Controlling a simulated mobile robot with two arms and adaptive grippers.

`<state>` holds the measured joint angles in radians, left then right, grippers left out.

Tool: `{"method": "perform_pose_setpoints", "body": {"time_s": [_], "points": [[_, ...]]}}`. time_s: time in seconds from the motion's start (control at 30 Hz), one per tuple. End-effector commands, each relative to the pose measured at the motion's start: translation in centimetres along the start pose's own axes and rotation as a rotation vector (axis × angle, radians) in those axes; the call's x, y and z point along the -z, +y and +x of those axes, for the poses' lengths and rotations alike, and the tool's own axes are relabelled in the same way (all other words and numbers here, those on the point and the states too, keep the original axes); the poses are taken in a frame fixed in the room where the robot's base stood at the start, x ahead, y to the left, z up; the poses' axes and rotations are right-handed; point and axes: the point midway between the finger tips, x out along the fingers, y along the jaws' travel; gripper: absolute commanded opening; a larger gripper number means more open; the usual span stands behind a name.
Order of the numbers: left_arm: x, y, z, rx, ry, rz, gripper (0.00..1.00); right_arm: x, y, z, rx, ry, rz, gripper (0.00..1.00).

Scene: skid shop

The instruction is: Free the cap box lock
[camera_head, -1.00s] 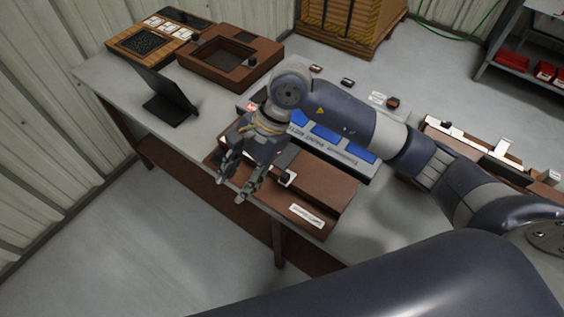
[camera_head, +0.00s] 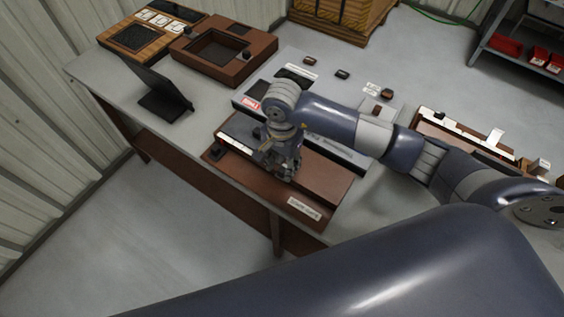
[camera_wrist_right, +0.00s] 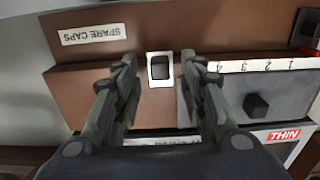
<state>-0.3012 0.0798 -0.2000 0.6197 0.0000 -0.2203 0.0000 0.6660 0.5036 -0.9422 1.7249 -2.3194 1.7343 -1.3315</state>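The brown cap box (camera_head: 325,182), with a white label on its front edge, lies on the table in the head view. The wrist view shows its "SPARE CAPS" label (camera_wrist_right: 93,34) upside down. A white plate with a black lock piece (camera_wrist_right: 160,70) is on the box, right of that label. My right gripper (camera_wrist_right: 158,60) is open, its two fingers apart on either side of the lock; I cannot tell whether they touch anything. In the head view my right gripper (camera_head: 278,167) points down over the box and hides the lock. My left gripper is not in view.
A grey panel with a black knob (camera_wrist_right: 257,105) and a numbered strip (camera_wrist_right: 265,65) sits right of the lock. A black stand (camera_head: 165,95), a brown tray box (camera_head: 222,50) and small blocks (camera_head: 342,73) are on the table. A long brown rack (camera_head: 470,140) stands at right.

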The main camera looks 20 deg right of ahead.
Motion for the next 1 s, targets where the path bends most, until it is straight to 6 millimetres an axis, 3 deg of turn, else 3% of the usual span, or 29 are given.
{"method": "perform_pose_setpoints", "body": {"time_s": [0.4, 0.43, 0.6, 0.8, 1.0], "points": [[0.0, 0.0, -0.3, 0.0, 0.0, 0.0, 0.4, 0.0, 0.0, 1.2, 0.001, 0.0, 0.0, 0.38], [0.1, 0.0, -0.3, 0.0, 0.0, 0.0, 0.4, 0.0, 0.0, 1.2, 0.001, 0.0, 0.0, 0.36], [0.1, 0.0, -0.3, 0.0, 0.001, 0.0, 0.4, 0.0, 0.0, 1.2, 0.001, 0.0, 0.0, 0.0], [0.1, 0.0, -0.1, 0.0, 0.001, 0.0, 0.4, -0.1, 0.0, 1.2, 0.002, 0.0, -0.001, 0.0], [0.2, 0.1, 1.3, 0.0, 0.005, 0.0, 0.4, -1.1, -0.1, 1.5, 0.003, 0.001, -0.003, 0.0]]}}
